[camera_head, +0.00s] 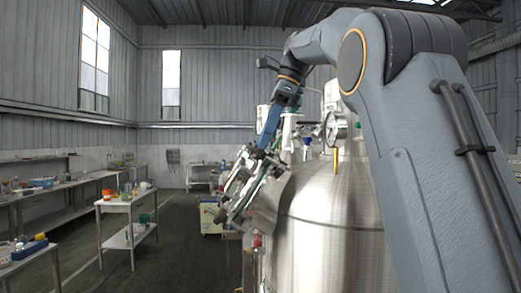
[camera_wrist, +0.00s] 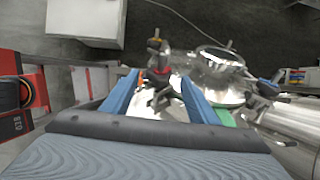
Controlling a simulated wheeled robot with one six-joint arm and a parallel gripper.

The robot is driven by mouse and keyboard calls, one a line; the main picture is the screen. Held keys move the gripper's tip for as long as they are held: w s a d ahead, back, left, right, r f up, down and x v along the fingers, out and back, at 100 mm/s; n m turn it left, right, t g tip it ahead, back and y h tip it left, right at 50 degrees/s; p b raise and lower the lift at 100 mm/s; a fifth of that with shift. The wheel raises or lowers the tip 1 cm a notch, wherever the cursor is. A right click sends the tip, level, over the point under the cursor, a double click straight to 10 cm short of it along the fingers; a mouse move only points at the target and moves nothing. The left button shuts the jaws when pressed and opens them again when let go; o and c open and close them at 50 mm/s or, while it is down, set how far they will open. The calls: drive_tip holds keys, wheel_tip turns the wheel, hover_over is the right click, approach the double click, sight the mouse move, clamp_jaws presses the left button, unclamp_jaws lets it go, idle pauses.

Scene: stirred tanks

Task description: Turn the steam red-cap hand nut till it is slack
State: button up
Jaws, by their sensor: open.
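My gripper (camera_head: 268,130) reaches down with blue fingers over the left shoulder of a large steel tank (camera_head: 335,235). In the wrist view its two blue fingers (camera_wrist: 158,88) stand apart, with nothing clearly held between them. Metal fittings (camera_wrist: 160,95) lie below and beyond the fingers, with a small orange-red spot (camera_wrist: 143,78) near the left finger. An upright fitting with a brownish-yellow cap (camera_wrist: 154,42) stands beyond. I cannot tell which part is the steam red-cap hand nut. A small red part (camera_head: 257,241) shows low on the tank's left side.
A round shiny cover (camera_wrist: 219,58) and a blue-capped fitting (camera_wrist: 268,83) are right of the fingers. A red unit (camera_wrist: 20,95) stands at the left. A cart (camera_head: 128,205) with bottles and workbenches (camera_head: 75,190) line the left; the floor (camera_head: 180,250) between is clear.

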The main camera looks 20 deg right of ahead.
sight(259, 153)
drive_tip(key=shift+p+x, duration=0.3)
drive_tip(key=shift+x, duration=1.65)
drive_tip(key=shift+c, duration=0.2)
drive_tip(key=c, duration=1)
